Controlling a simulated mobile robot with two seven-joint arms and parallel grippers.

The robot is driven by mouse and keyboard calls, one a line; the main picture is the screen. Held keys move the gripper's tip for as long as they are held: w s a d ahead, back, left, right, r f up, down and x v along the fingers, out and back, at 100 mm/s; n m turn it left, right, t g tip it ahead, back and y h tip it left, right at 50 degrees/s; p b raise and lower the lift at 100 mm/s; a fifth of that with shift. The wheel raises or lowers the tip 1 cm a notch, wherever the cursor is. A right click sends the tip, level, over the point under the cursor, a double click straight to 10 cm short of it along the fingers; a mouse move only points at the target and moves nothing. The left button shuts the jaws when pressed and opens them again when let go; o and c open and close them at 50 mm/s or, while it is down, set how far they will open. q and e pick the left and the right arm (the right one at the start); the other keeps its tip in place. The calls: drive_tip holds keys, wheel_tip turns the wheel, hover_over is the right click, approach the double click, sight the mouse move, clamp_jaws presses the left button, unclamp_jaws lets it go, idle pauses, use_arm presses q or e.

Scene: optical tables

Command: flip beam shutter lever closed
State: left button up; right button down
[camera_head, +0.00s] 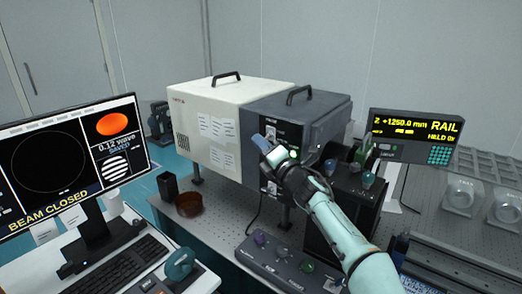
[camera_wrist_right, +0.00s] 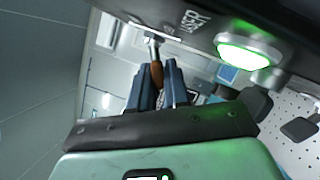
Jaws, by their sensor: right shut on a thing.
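The shutter lever (camera_wrist_right: 157,72) shows in the right wrist view as a metal stem with a brown grip, standing out from the dark instrument front. My right gripper (camera_wrist_right: 158,80) is shut on it, with one blue-grey finger on each side. In the head view the right gripper (camera_head: 264,145) is at the front of the dark grey housing (camera_head: 312,118) and hides most of the lever. A round green lamp (camera_wrist_right: 246,52) glows beside the lever. The monitor (camera_head: 75,160) reads "BEAM CLOSED". My left gripper is not in view.
A cream housing (camera_head: 205,115) adjoins the dark one on the left. A control box with knobs (camera_head: 275,262) stands below my right arm. A rail display (camera_head: 414,136) and several mounts are at right.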

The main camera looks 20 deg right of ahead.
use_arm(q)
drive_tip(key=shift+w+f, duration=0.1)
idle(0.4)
use_arm(e)
drive_tip(key=c, duration=1.2)
unclamp_jaws()
drive_tip(key=shift+s+d+f+b, duration=0.15)
drive_tip(key=shift+s+d+b, duration=0.1)
drive_tip(key=shift+s+b, duration=0.25)
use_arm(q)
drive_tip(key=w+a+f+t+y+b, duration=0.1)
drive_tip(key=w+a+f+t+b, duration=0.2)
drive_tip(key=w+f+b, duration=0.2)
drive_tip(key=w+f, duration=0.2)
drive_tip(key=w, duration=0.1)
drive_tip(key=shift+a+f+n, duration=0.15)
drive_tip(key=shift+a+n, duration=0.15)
use_arm(e)
drive_tip(key=v, duration=1.2)
drive_tip(key=shift+s+d, duration=0.1)
